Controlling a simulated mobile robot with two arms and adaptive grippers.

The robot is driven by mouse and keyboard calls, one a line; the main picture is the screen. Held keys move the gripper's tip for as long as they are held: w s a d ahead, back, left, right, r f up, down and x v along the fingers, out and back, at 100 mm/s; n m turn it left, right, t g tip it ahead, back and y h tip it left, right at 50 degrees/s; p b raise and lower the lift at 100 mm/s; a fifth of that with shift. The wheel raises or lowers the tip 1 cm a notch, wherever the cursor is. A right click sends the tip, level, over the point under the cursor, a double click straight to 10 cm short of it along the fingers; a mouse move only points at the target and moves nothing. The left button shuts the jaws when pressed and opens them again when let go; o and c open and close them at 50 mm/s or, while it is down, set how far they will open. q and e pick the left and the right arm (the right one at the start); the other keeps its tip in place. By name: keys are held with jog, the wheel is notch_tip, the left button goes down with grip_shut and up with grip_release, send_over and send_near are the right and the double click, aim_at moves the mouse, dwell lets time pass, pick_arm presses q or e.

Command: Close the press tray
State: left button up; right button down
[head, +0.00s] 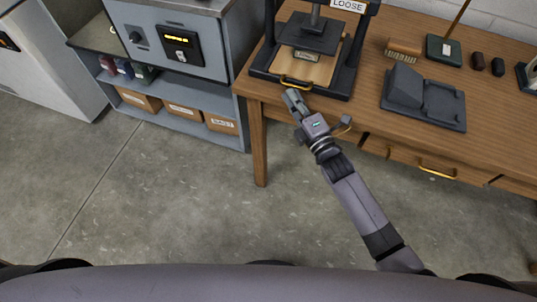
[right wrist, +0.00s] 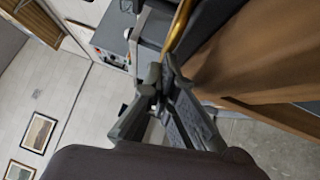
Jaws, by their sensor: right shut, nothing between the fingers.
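The black press (head: 345,82) stands on the wooden workbench. Its light wooden tray (head: 318,72) lies under the dark plate (head: 312,34), with a small labelled item on it. The tray's brass handle (head: 296,82) faces me at the front of the press. My right gripper (head: 292,98) is shut and empty, just in front of and below the handle. In the right wrist view the shut fingers (right wrist: 160,85) are close to the brass handle (right wrist: 178,28); I cannot tell whether they touch it. My left gripper is not in view.
A "LOOSE" sign (head: 347,5) is at the press top. A grey cabinet (head: 188,45) stands left. The floor (head: 170,200) is clear.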

jog(key=shift+w+d+r, duration=0.15)
jog(key=shift+r, duration=0.15)
